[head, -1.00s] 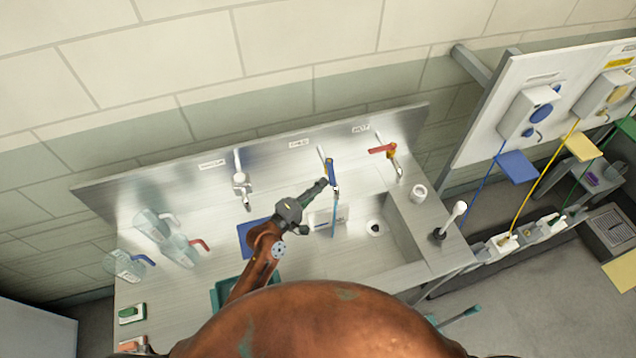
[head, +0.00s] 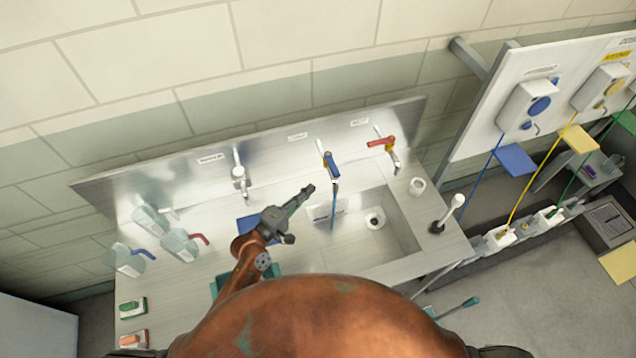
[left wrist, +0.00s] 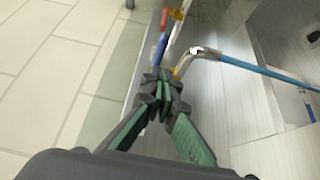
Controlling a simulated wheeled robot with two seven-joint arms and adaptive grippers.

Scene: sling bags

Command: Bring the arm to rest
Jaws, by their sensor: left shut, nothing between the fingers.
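My left gripper (head: 303,194) is shut and empty. It hangs over the steel counter just left of the sink basin (head: 375,235), below and left of the blue-handled tap (head: 331,166). In the left wrist view its green-padded fingers (left wrist: 160,85) are closed together, with the blue tap handle (left wrist: 160,48) and the spout (left wrist: 197,55) beyond them. A blue stream or tube (left wrist: 250,66) runs from the spout. I cannot tell from the view whether the fingertips touch the tap, but the head view shows them apart. My right gripper is not in view.
A red-handled tap (head: 382,144) and a plain tap (head: 239,178) stand along the backsplash. Several clear bottles (head: 178,244) stand at the left. A blue mat lies behind my arm.

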